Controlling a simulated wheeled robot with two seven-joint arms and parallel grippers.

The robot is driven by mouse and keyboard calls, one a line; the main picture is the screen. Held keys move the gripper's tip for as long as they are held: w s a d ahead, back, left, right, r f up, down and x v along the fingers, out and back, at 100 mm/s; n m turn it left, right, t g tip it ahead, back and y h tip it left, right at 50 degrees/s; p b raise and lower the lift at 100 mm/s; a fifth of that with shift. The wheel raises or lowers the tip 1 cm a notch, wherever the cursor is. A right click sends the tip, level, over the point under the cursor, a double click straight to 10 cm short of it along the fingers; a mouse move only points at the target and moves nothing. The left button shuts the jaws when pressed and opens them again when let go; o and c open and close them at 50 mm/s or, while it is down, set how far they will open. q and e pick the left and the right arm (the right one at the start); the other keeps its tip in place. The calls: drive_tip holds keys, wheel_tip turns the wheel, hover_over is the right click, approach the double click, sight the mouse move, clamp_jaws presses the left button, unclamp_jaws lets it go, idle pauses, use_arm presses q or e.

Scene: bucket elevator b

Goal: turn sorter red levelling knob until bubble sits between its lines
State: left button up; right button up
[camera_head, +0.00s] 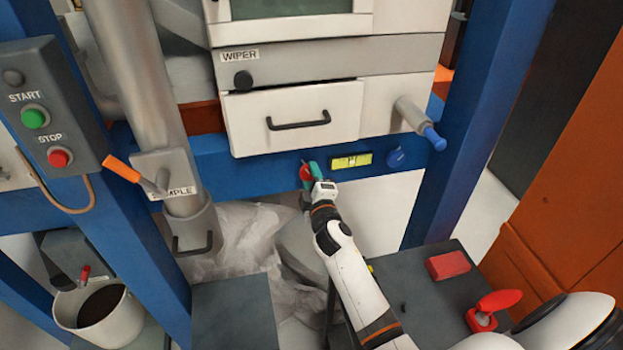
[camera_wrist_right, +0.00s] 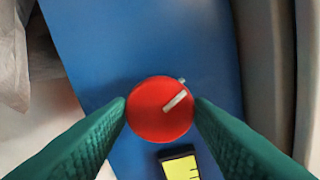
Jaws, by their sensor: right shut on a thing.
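The red levelling knob (camera_head: 305,173) sits on the blue beam below the white drawer. In the right wrist view the knob (camera_wrist_right: 160,108) is a round red disc with a pale pointer mark slanting to the upper right. My right gripper (camera_head: 311,172) is shut on the knob, with its green fingertips (camera_wrist_right: 160,112) at the knob's left and right sides. The yellow level vial (camera_head: 351,160) is just right of the knob; part of it shows in the wrist view (camera_wrist_right: 181,166). The bubble is too small to tell clearly. My left gripper is not in view.
A blue knob (camera_head: 396,158) is right of the vial. The START/STOP box (camera_head: 45,110) and an orange lever (camera_head: 121,168) are at left. A dark table (camera_head: 430,300) holds a red block (camera_head: 448,265) and a red-handled object (camera_head: 490,308).

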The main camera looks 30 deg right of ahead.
drive_tip(key=shift+r, duration=0.15)
drive_tip(key=o, duration=1)
drive_tip(key=shift+w, duration=0.1)
drive_tip(key=v, duration=1.2)
drive_tip(key=shift+d, duration=0.1)
drive_tip(key=shift+f, duration=0.2)
